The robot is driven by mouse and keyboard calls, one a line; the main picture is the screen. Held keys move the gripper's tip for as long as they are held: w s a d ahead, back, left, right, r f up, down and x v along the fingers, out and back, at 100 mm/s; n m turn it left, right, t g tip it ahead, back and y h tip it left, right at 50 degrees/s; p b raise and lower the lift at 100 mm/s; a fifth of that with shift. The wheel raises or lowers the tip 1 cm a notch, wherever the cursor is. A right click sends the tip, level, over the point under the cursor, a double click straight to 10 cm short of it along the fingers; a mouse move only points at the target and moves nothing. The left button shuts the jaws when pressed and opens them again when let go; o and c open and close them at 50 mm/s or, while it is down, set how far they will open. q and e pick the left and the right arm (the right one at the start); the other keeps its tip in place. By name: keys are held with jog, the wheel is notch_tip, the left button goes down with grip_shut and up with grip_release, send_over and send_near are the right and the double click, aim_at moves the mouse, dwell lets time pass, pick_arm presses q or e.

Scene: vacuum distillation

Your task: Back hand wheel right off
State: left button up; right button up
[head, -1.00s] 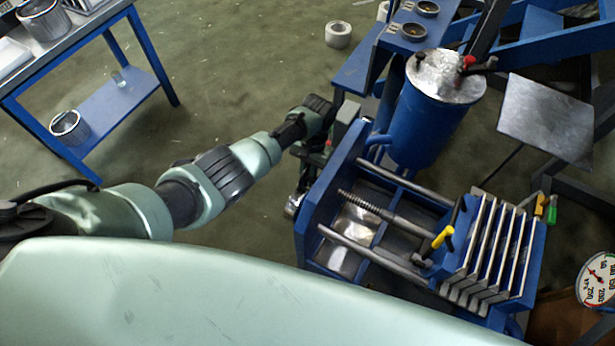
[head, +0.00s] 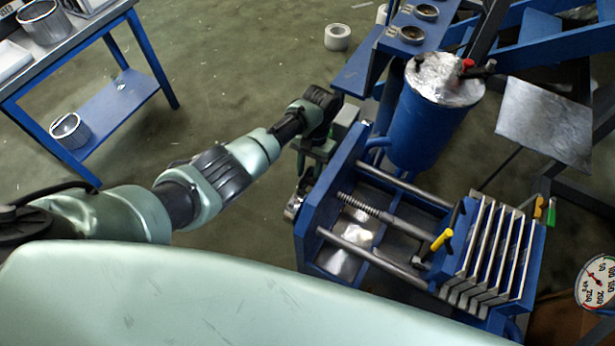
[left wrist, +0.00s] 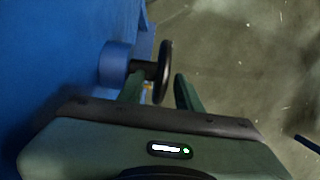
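The black hand wheel (left wrist: 165,72) shows edge-on in the left wrist view, on a short dark shaft out of a round blue boss (left wrist: 117,63) on a blue wall. My left gripper (left wrist: 158,88) is open. One green finger is on the wall side of the wheel and the other is on its outer side, with a visible gap to the wheel. Whether the inner finger touches is unclear. In the head view my left gripper (head: 309,172) is by the left end of the blue press frame (head: 325,205), and the wheel cannot be made out there. My right gripper is not in view.
Steel rods and a spring run from the press frame to a stack of plates (head: 490,255) with a yellow-handled lever (head: 441,240). A blue foil-topped tank (head: 425,125) stands behind it. A blue cart (head: 110,110) is far left. The floor between is mostly clear.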

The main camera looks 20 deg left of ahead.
pick_arm(q)
jog(key=shift+v, duration=2.25)
